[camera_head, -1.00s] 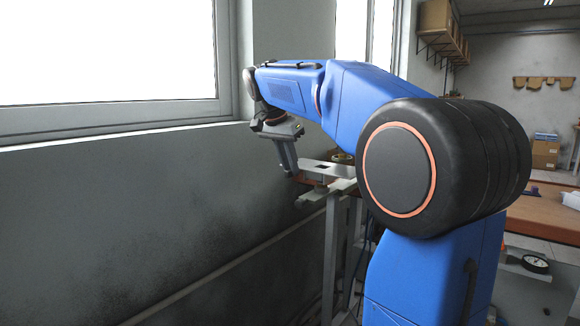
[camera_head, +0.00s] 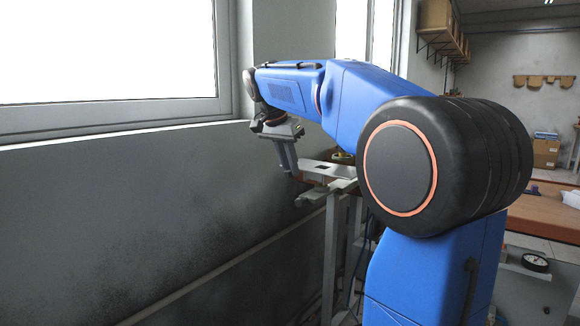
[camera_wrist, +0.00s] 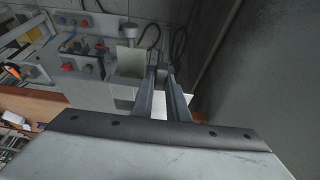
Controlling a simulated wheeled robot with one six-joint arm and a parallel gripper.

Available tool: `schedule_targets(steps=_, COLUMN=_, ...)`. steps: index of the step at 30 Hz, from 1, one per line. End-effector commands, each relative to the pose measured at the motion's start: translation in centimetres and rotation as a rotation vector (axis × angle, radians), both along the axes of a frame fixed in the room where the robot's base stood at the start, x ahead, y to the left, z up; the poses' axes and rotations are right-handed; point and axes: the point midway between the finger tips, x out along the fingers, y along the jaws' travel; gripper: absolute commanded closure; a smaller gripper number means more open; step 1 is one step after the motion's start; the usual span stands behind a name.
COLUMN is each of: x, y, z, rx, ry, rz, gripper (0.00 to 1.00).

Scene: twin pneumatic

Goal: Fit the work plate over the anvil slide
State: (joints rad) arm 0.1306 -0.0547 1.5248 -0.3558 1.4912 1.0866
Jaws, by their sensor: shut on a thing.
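The work plate (camera_head: 312,164) shows in the head view as a pale flat plate with a dark square opening, near the wall end of a bench. My gripper (camera_head: 294,172) reaches down at its left end, and its fingers are shut on the plate's edge. In the wrist view, my gripper's two long fingers (camera_wrist: 160,78) point away, with a bright strip between them.
The grey wall (camera_head: 150,220) and window sill stand close on the left. The wrist view shows a control panel (camera_wrist: 85,45) with coloured buttons and cables. A brown bench top (camera_head: 545,212) with a dial gauge (camera_head: 535,262) in front lies at right.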

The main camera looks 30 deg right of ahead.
Motion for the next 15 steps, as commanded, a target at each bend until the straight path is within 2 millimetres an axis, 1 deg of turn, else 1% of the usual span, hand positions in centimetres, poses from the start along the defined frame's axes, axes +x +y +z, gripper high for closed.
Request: schedule_targets(steps=15, x=0.01, y=-0.01, z=-0.94, rx=-0.001, ry=-0.001, rz=0.0, gripper=1.0)
